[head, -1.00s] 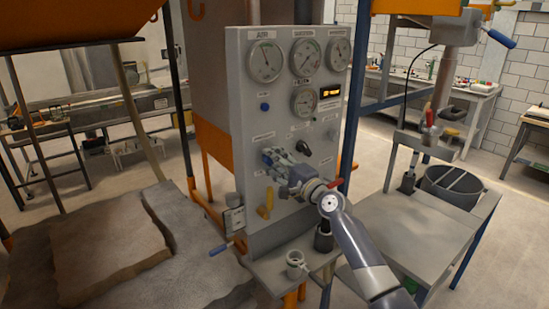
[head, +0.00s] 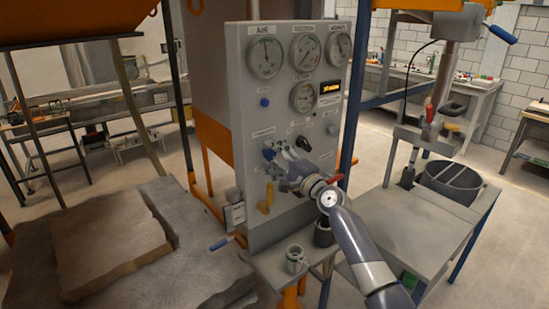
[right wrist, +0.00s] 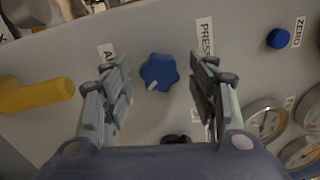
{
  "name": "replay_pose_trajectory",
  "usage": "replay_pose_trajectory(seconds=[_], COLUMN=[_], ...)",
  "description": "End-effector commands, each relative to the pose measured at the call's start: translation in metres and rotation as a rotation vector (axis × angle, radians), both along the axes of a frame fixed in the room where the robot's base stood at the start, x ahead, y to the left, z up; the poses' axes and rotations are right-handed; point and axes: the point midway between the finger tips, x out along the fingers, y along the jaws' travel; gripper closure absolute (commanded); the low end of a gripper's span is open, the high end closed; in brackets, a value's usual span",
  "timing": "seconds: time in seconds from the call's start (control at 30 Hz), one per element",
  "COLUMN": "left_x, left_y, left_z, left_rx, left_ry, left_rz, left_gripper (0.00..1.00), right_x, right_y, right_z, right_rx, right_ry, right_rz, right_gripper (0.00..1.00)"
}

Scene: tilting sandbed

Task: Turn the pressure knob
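The blue lobed pressure knob (right wrist: 159,72) sits on the grey panel in the right wrist view, with a "PRESS..." label to its right. My right gripper (right wrist: 160,85) is open, with one finger on each side of the knob and a visible gap to both. In the head view my right gripper (head: 279,150) is close in front of the panel (head: 243,130). A bit of the blue knob (head: 268,155) shows at its fingertips. How deep the fingers reach around the knob is hard to tell. My left gripper is not in view.
Round gauges (head: 305,54) fill the panel's top, above a blue button (head: 264,102). A black knob (head: 303,144) is right of the fingers and a yellow handle (head: 266,198) is below. A small cup (head: 296,257) stands on the ledge under the panel.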

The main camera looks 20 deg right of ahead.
Motion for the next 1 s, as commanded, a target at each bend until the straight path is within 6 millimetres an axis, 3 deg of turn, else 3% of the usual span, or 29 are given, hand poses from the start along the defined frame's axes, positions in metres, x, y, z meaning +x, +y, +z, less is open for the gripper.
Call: replay_pose_trajectory(seconds=[0.33,0.8,1.0], left_x=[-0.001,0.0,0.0], left_y=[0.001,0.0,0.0], left_z=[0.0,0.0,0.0], left_rx=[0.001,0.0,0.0], left_ry=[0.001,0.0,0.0], left_rz=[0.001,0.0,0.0], left_gripper=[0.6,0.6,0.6], right_x=[-0.011,-0.09,-0.109], right_y=[-0.004,-0.033,-0.04], right_z=[-0.003,-0.01,-0.01], right_rx=[-0.001,-0.002,0.0], right_ry=[0.0,0.002,0.001], right_rz=[0.001,-0.001,0.0], right_gripper=[0.46,0.46,0.46])
